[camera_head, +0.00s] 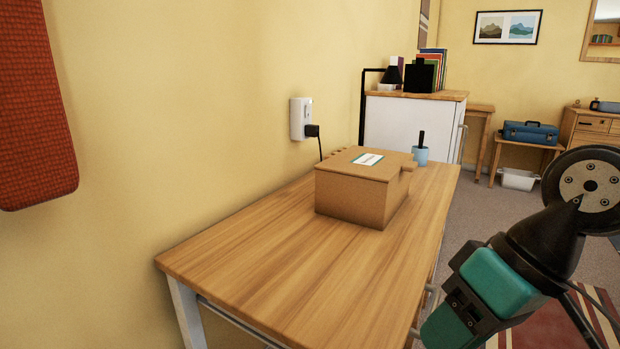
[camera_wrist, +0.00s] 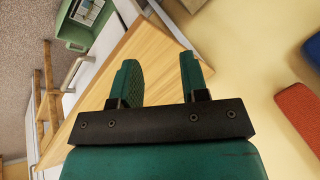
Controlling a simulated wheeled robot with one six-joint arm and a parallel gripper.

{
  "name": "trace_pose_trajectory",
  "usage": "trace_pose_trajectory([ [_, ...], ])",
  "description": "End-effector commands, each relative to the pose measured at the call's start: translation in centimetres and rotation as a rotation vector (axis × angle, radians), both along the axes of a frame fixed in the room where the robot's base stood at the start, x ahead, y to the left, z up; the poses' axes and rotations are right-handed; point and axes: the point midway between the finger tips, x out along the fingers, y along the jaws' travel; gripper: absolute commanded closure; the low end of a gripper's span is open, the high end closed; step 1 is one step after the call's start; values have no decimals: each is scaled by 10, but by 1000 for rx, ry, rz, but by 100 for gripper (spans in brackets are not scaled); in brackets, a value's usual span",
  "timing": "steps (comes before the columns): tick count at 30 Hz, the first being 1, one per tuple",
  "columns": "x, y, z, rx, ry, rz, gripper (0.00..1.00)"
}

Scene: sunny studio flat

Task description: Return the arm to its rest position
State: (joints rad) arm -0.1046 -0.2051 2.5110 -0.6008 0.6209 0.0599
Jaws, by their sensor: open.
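My gripper (camera_wrist: 158,62) shows in the wrist view with its two teal fingers spread apart and nothing between them. Beyond the fingers is a bare stretch of the wooden table (camera_wrist: 140,45). In the head view my arm, black and teal, is at the lower right, beside the right edge of the wooden table (camera_head: 270,285). It appears clear of the cardboard box (camera_head: 350,195) on the table. Whether the fingertips show in the head view I cannot tell.
A light blue cup (camera_head: 421,156) stands behind the box. A wall socket (camera_head: 300,118) with a plugged-in cable is on the left wall. A red padded panel (camera_head: 35,105) hangs at the left. The table's front is bare. Open floor (camera_head: 475,215) lies to the right.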

Motion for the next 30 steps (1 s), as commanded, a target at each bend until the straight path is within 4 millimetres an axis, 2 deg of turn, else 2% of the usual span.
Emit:
trace_pose_trajectory([
  [1, -15, 2, 0, -39, -6, 58, 59],
  [5, -48, -1, -4, -135, -13, 176, 59],
  [6, -46, -2, 13, -134, -11, 169, 59],
  [14, -44, -2, 68, -130, -8, 162, 59],
  [17, -44, -2, 96, -130, -8, 162, 59],
  [24, -44, -2, 181, -129, -8, 161, 59],
  [27, -44, -2, 206, -129, -8, 161, 59],
  [30, -44, -2, 220, -129, -8, 161, 59],
])
